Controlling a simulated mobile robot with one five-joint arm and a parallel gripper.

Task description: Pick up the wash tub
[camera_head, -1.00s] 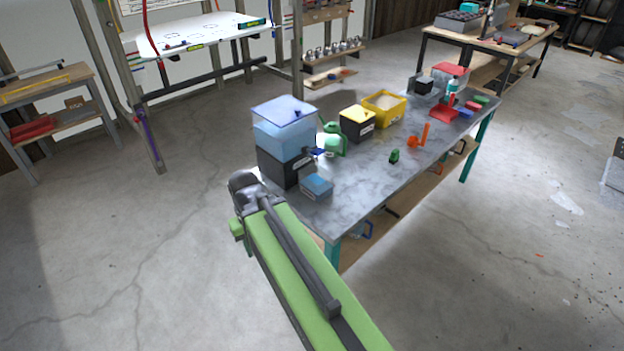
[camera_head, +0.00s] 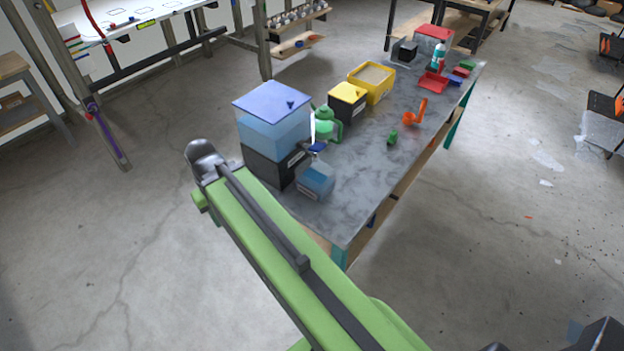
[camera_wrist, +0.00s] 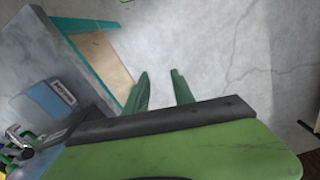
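No label reads clearly enough to tell which container is the wash tub. An open yellow tub (camera_head: 384,93) stands on the grey worktable (camera_head: 345,205), behind a black box with a yellow lid (camera_head: 347,99). A small blue labelled box (camera_head: 316,180) is near the table's front left corner; it also shows at the left of the wrist view (camera_wrist: 48,102). My gripper's two green fingers (camera_wrist: 159,72) stand apart in the wrist view, empty, over floor beside the table edge. In the head view my green arm reaches left of the table and its fingertips are hidden.
A large blue-topped bin (camera_head: 272,125) sits on a black box at the table's left end. A green watering can (camera_head: 326,127), orange item (camera_head: 415,113), red tray (camera_head: 432,82) and bottle (camera_head: 439,57) share the tabletop.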

